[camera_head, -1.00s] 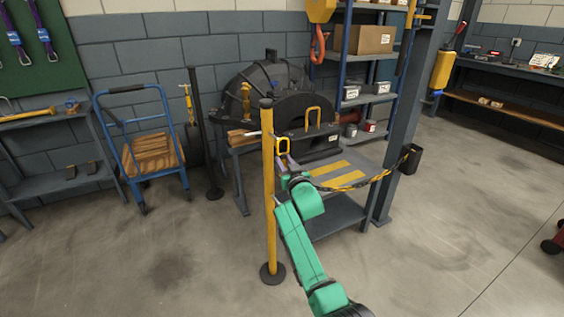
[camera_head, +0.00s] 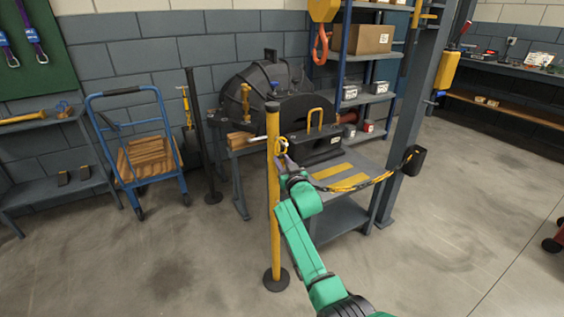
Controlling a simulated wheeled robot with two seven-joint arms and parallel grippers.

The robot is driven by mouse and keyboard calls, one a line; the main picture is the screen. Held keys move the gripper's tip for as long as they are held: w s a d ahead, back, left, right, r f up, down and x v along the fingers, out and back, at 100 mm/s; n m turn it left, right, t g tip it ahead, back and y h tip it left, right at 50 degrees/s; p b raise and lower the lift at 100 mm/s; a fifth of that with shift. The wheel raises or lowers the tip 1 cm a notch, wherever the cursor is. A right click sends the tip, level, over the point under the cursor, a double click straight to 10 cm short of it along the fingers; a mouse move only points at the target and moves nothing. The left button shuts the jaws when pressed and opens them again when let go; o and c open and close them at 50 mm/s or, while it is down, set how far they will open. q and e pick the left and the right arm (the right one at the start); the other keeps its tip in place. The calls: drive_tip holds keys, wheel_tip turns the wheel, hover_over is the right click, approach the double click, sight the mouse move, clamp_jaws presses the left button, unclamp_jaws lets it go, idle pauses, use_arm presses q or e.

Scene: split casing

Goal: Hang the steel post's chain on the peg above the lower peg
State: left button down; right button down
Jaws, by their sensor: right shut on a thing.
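A yellow post (camera_head: 274,215) on a round dark base stands in the middle. A short pale peg (camera_head: 257,139) sticks out to the left near its top; I cannot make out a second peg clearly. My right gripper (camera_head: 283,160) is beside the upper post, shut on the end of the yellow-and-black chain. A yellow link (camera_head: 282,145) shows just above the jaws, overlapping the post's edge; I cannot tell whether it touches a peg. The chain (camera_head: 376,181) sags right to a black box (camera_head: 417,160) on the grey steel post (camera_head: 398,150). My left gripper is out of view.
Behind the yellow post are a large dark casing (camera_head: 290,112) and a grey bench (camera_head: 345,172) with yellow stripes. A blue trolley (camera_head: 137,150) and a thin dark post (camera_head: 201,150) stand left. The floor in front is mostly clear.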

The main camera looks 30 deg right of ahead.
drive_tip(key=c, duration=0.6)
unclamp_jaws()
drive_tip(key=shift+o, duration=0.2)
